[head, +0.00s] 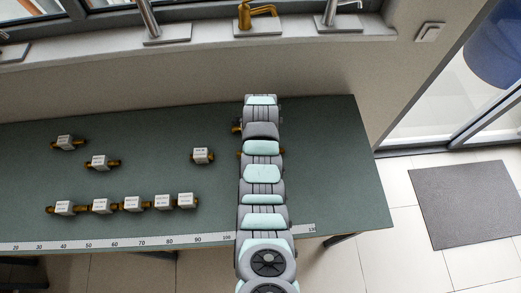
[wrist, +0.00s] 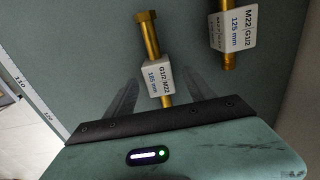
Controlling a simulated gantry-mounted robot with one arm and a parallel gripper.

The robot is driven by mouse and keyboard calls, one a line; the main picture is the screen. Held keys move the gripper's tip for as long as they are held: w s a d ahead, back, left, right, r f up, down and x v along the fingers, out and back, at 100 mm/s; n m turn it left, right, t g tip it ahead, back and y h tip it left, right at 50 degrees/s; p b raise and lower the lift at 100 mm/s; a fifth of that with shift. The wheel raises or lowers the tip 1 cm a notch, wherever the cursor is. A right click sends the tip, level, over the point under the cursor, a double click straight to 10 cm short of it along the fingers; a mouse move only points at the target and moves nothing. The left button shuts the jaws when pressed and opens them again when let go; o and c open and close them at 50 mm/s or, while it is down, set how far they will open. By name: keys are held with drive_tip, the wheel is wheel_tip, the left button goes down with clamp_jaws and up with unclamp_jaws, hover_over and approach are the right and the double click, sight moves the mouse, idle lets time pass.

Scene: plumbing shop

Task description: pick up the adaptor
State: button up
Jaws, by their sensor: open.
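In the wrist view, a brass adaptor (wrist: 149,38) with a white tag reading "G1/2 M22 165 mm" lies on the green table. My gripper (wrist: 160,80) is open, with one finger on each side of this adaptor; the tag lies between them. I cannot tell whether the fingers touch it. Its near end is hidden behind the gripper body. A second brass adaptor (wrist: 232,30), tagged "M22 G1/2 125 mm", lies to the right, outside the fingers. In the head view my arm covers the gripper; brass ends (head: 236,127) peek out beside it.
Several more tagged adaptors lie to the left on the green table (head: 210,122), including a row near the front and a lone one (head: 202,156) closer to my arm. A ruler strip (head: 150,241) runs along the front edge. Taps (head: 260,20) stand on the ledge behind.

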drive_tip(key=shift+f, duration=1.55)
clamp_jaws()
